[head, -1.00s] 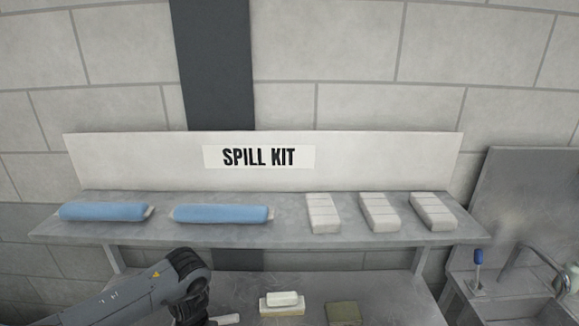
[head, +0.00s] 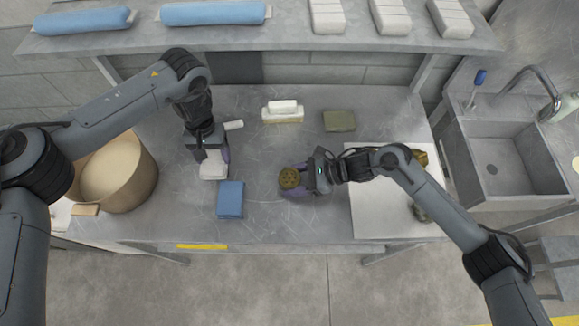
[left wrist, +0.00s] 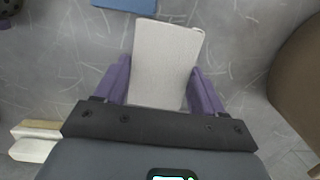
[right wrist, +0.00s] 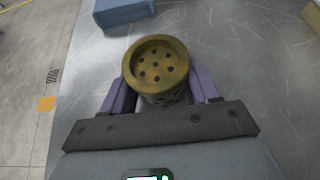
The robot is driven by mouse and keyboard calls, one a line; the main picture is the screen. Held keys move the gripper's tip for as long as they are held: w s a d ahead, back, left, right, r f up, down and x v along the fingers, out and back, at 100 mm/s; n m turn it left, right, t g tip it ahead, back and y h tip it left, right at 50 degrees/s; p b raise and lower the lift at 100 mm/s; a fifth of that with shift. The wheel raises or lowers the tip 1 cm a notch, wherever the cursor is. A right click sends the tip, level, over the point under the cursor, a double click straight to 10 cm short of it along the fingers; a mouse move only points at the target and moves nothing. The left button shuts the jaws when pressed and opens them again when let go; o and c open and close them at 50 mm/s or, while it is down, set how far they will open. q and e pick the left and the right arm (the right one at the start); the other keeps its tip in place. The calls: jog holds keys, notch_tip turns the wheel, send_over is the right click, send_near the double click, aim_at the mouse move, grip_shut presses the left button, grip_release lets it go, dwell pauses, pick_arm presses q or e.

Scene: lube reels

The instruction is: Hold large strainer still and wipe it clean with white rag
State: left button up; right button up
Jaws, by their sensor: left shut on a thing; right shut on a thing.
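The white rag (head: 212,171) is a folded pad at the left-middle of the bench. My left gripper (head: 208,158) is shut on it, and in the left wrist view the rag (left wrist: 166,62) sits between the purple fingers. The large strainer (head: 289,178) is a dirty brass-coloured cup with holes in its round end. My right gripper (head: 300,186) is shut on it near the bench's middle. In the right wrist view the strainer's holed end (right wrist: 157,65) faces up between the fingers. Rag and strainer are apart.
A blue folded cloth (head: 230,199) lies between the grippers, nearer the front edge. A brown bin (head: 140,175) stands left. A scrub brush (head: 283,113) and green pad (head: 339,121) lie behind. A white mat (head: 375,222) with metal parts lies right, beside a sink (head: 500,160).

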dwell(0.3)
pick_arm(q)
jog(key=s+d+r+m, duration=0.1)
jog(key=d+r, duration=0.1)
jog(key=d, duration=0.4)
jog(key=s+d+r+m, duration=0.2)
jog(key=d+r, duration=0.1)
jog(key=d, duration=0.3)
jog(key=s+d+r+m, duration=0.1)
jog(key=d+r, duration=0.2)
jog(key=d, duration=0.4)
jog(key=shift+s+m+y, duration=0.3)
jog(key=shift+y, duration=0.1)
jog(key=shift+f, duration=1.95)
jog(key=shift+f, duration=0.35)
jog(key=shift+s, duration=0.1)
